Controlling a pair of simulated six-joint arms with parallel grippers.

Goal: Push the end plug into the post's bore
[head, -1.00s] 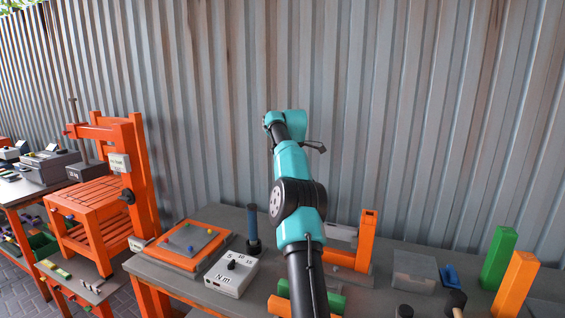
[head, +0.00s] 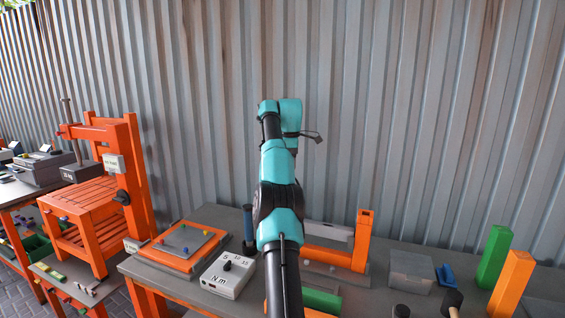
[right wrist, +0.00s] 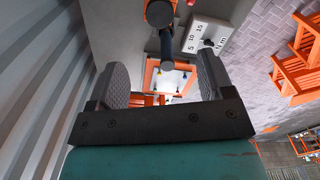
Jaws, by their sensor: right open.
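An orange post (head: 513,285) and a green post (head: 494,257) stand upright at the right of the bench in the head view. I cannot tell which post has the bore, and I cannot make out the end plug for sure. In the right wrist view my right gripper (right wrist: 162,72) is open and empty, its two grey pads wide apart. A dark cylinder (right wrist: 167,48) shows beyond the pads, apart from them. My left gripper is not in view.
A white dial box (head: 227,274) and an orange-framed tray (head: 182,246) lie left of the arm. A corrugated wall (head: 400,110) stands behind.

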